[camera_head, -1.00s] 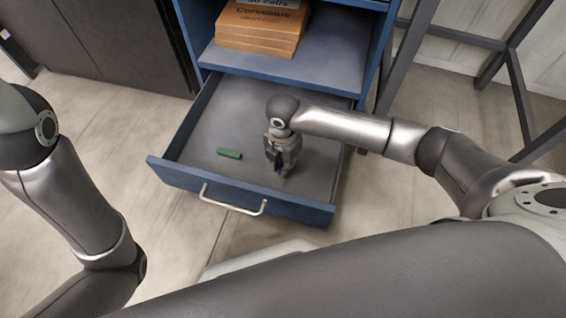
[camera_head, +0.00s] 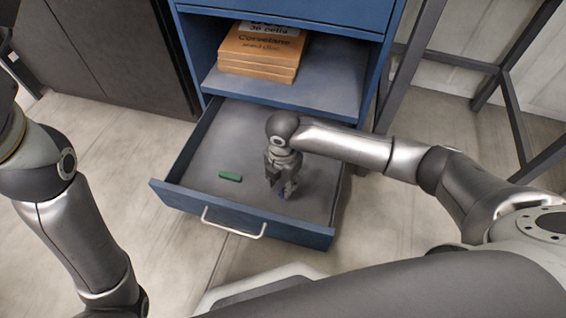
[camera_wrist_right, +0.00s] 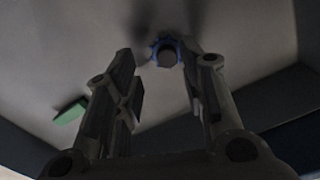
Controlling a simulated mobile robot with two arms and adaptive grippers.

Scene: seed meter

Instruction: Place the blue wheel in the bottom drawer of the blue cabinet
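In the head view only a bit of blue (camera_head: 284,193) shows by the fingers. My right gripper (camera_head: 283,190) points down inside the open bottom drawer (camera_head: 215,208). Its fingers (camera_wrist_right: 165,68) are spread, with a gap on view between them and the wheel. The blue cabinet (camera_head: 300,8) stands behind the drawer. My left gripper is out of view; only the left arm shows.
A small green block (camera_head: 230,176) lies in the drawer, left of my right gripper. Orange boxes (camera_head: 259,62) are stacked on the shelf above. A dark cabinet (camera_head: 110,45) stands left, and a dark metal frame (camera_head: 455,60) right. The drawer's left half is mostly free.

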